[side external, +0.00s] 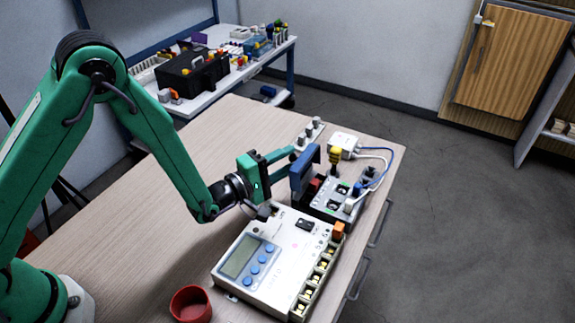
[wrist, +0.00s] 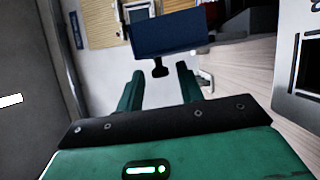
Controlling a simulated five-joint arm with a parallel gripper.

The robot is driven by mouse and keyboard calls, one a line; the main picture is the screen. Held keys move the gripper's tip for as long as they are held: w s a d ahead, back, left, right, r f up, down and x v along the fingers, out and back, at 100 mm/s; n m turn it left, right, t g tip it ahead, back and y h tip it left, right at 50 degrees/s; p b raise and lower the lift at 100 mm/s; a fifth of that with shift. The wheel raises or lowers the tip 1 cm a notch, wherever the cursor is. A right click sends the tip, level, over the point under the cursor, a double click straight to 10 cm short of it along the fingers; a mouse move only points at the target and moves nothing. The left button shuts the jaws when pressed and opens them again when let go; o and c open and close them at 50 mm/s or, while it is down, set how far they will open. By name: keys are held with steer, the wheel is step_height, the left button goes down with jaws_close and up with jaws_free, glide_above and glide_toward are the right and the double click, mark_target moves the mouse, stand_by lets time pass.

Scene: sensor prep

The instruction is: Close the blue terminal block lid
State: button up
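The blue terminal block lid (side external: 303,172) stands raised, roughly upright, at the left edge of the grey terminal block unit (side external: 340,195) in the side external view. In the wrist view the lid (wrist: 170,38) is a dark blue panel just beyond my fingertips, with a small black tab (wrist: 160,69) below it. My gripper (side external: 290,154) is to the left of the lid in the side external view, fingers pointing toward it. In the wrist view my gripper (wrist: 161,76) is open, with a clear gap between the green fingers. I cannot tell whether a finger touches the lid.
A white meter box (side external: 280,258) with a display and buttons lies in front of the terminal block. A red cup (side external: 190,304) is at the near edge. A white module (side external: 344,143) with cables and a small socket strip (side external: 309,132) stand behind. The table's left side is clear.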

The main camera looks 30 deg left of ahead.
jaws_close()
steer(key=shift+d+r+m+g, duration=0.35)
steer(key=shift+d+m+g, duration=0.1)
steer(key=shift+m, duration=0.55)
steer(key=shift+d+r+m+g, duration=0.2)
steer(key=shift+d+m+g, duration=0.4)
steer(key=shift+m, duration=0.8)
steer(key=shift+d, duration=0.1)
steer(key=shift+o, duration=0.9)
jaws_free()
steer(key=shift+s, duration=0.15)
steer(key=shift+v, duration=3.85)
